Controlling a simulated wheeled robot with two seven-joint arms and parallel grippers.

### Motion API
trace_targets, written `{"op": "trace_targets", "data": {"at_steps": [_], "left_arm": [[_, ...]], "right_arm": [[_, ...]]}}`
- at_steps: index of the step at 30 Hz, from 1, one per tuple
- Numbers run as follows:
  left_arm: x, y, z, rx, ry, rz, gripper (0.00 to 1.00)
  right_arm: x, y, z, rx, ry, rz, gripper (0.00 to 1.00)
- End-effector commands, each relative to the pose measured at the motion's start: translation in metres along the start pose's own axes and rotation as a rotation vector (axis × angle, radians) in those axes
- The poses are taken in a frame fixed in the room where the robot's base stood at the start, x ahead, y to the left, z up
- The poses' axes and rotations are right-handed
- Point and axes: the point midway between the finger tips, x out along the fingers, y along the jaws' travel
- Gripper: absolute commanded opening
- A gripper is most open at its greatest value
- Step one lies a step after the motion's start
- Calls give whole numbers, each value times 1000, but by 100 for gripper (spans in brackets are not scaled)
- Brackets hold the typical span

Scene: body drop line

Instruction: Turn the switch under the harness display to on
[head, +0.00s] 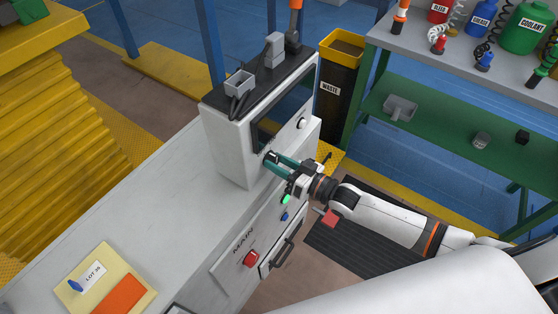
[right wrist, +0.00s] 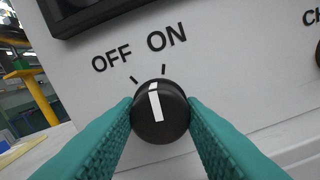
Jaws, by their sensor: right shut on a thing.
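The harness display (head: 283,108) is a dark screen on the front of a white cabinet (head: 228,150). Its lower edge also shows in the right wrist view (right wrist: 85,12). Below it is the switch (right wrist: 161,112), a round black knob with a white pointer line, under printed OFF and ON labels. The pointer tilts slightly left of upright, between the OFF tick and the ON tick. My right gripper (head: 273,160) has its teal fingers closed on both sides of the knob, one left and one right. In the head view the fingers hide the knob. My left gripper is not in view.
Another knob (head: 302,123) sits on the cabinet front to the right. Below are a green button (head: 285,199), a blue button (head: 284,216) and a red button (head: 250,258) near MAIN. The counter (head: 140,205) at left is mostly clear.

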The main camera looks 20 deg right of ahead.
Motion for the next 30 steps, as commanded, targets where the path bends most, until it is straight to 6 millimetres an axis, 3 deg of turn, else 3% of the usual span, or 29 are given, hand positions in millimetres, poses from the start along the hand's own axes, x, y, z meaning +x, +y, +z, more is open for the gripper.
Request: {"op": "trace_targets", "data": {"at_steps": [12,30], "left_arm": [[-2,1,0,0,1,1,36],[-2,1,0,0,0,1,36]], "right_arm": [[0,0,0,262,0,0,13],[0,0,0,334,-1,0,13]]}}
